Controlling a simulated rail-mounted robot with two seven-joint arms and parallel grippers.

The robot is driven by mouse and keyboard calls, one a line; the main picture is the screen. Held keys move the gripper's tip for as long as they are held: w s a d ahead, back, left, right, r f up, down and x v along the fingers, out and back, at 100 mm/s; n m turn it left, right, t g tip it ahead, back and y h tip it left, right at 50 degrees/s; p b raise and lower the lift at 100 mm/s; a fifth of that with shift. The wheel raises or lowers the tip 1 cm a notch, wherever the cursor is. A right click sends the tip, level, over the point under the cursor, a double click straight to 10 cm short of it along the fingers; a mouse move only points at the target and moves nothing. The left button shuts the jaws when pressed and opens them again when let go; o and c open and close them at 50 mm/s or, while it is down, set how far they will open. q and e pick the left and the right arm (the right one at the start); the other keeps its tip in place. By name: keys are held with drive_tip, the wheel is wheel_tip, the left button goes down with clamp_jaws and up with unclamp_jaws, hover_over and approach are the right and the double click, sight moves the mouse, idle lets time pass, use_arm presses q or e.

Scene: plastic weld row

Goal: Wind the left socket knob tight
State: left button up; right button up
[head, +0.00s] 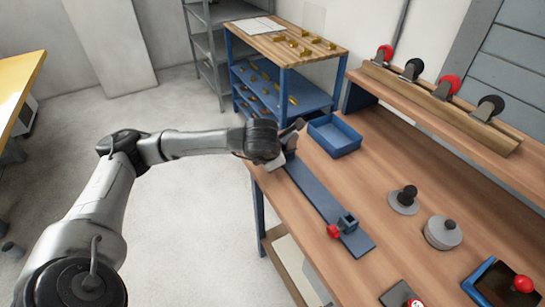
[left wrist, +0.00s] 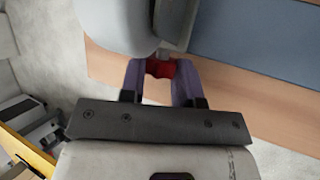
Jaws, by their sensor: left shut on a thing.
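My left gripper (head: 283,152) is at the far left end of the long blue rail (head: 318,196) on the workbench. In the left wrist view its two fingers (left wrist: 161,80) are closed on a red knob (left wrist: 160,69), one finger on each side. A rounded grey body hides what lies beyond the knob, and in the head view my gripper hides this knob and its socket. At the near end of the rail stands another socket (head: 347,223) with a red knob (head: 333,231) on its left side. My right gripper is not in view.
A blue tray (head: 334,136) stands close to the right of my left gripper. A black-knobbed disc (head: 404,201) and a grey stacked disc (head: 443,233) sit to the right. A raised shelf with several casters (head: 440,100) runs along the back. The bench between rail and discs is clear.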

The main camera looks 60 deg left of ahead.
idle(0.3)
use_arm(q)
drive_tip(key=o, duration=0.9)
drive_tip(key=shift+s+d+r, duration=0.1)
drive_tip(key=shift+s+r, duration=0.05)
drive_tip(key=shift+r, duration=0.25)
drive_tip(key=shift+p+v, duration=2.5)
drive_tip(key=shift+v, duration=3.95)
